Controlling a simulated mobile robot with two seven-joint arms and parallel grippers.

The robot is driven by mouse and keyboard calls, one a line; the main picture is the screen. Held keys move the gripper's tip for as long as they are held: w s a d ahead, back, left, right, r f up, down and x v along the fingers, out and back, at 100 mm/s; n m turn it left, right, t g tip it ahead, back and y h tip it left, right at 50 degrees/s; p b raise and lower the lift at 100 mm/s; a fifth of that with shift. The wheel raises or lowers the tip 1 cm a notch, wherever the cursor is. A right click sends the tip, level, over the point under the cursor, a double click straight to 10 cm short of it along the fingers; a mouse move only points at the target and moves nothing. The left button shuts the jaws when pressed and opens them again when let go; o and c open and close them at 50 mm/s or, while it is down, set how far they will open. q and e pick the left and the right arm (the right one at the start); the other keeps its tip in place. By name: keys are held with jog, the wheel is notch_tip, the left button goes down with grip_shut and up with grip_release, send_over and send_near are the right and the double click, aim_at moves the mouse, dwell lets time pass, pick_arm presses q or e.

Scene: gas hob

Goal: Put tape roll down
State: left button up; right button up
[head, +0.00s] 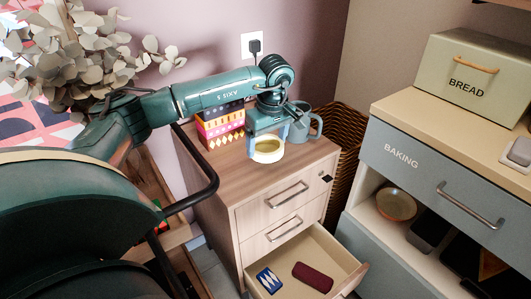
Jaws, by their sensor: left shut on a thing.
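The tape roll (267,157), a pale ring with a yellowish inside, shows at the front of the wooden cabinet top (220,175). My left gripper (267,143) comes down from above and is shut on the roll. The roll is at or just above the cabinet top; I cannot tell whether it touches. The gripper's body hides part of its far side. My right gripper is not in view.
Patterned boxes (221,128) are stacked behind left on the cabinet, and a grey-teal jug (304,123) stands close right of my gripper. The open lower drawer (338,258) holds a blue patterned item (268,280) and a maroon case (313,277).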

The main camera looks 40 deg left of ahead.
pick_arm(q)
jog(key=shift+f+b, duration=0.3)
jog(key=shift+f, duration=1.65)
